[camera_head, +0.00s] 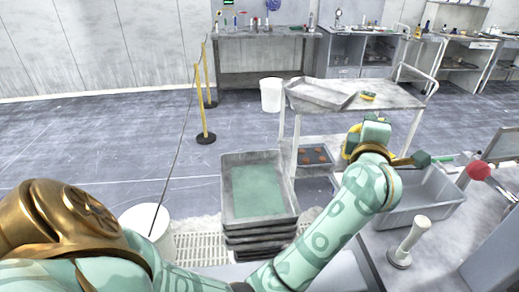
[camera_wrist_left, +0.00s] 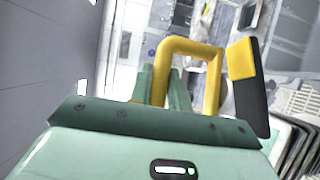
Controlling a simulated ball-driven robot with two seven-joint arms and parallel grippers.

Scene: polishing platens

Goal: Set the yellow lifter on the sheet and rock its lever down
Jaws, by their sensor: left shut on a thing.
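In the left wrist view, the fingers (camera_wrist_left: 161,92) close around one leg of the lifter's yellow loop (camera_wrist_left: 190,47). A yellow block with a black pad (camera_wrist_left: 252,95) sits right of the loop. The lifter is held in the air, and I cannot tell how its lever sits. A flat green sheet (camera_head: 258,192) lies in the grey tray, left of the gripper and apart from the lifter. My right gripper is not in view.
A cart (camera_head: 400,98) with a tilted metal tray (camera_head: 320,93) stands behind the gripper. The grey tub (camera_head: 425,205) and a white pestle-like tool (camera_head: 408,243) are at right. A white bucket (camera_head: 150,228) and yellow posts (camera_head: 205,105) are at left. Open floor lies beyond.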

